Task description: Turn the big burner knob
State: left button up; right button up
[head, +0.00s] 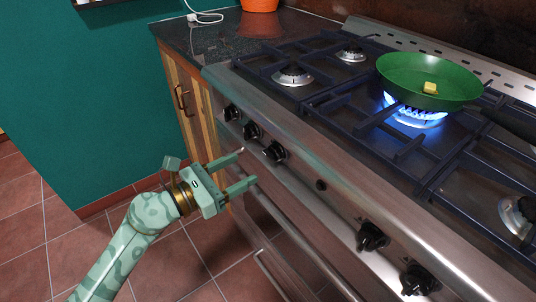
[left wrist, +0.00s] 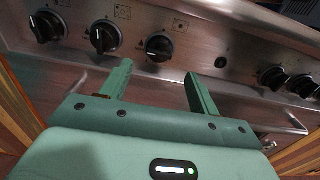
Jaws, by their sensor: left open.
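Black burner knobs line the steel front panel of the stove. Three sit in a left group in the head view: a left one (head: 232,112), a middle one (head: 251,130) and a right one (head: 275,151). Two more (head: 371,237) (head: 418,280) sit further right. I cannot tell which is the big burner's knob. My left gripper (head: 248,167) is open and empty in front of the panel, just below the left group. In the left wrist view its fingers (left wrist: 158,72) point toward the third knob (left wrist: 159,46), apart from it. My right gripper is not in view.
A green pan (head: 430,80) with a yellow piece (head: 430,87) in it sits over a lit blue flame (head: 417,115). An oven handle (head: 300,240) runs below the panel. A wooden cabinet (head: 185,105) stands to the left; tiled floor lies in front.

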aim_at(268, 155)
pick_arm(q)
jog(key=x, duration=0.3)
jog(key=b+x, duration=0.1)
jog(key=x, duration=0.3)
jog(key=shift+w+d+f, duration=0.1)
jog(key=shift+w+f, duration=0.05)
jog(key=shift+f, duration=0.05)
jog(key=shift+b+x, duration=0.35)
jog(key=shift+x, duration=0.45)
jog(key=shift+r, duration=0.15)
jog(key=c, duration=0.9)
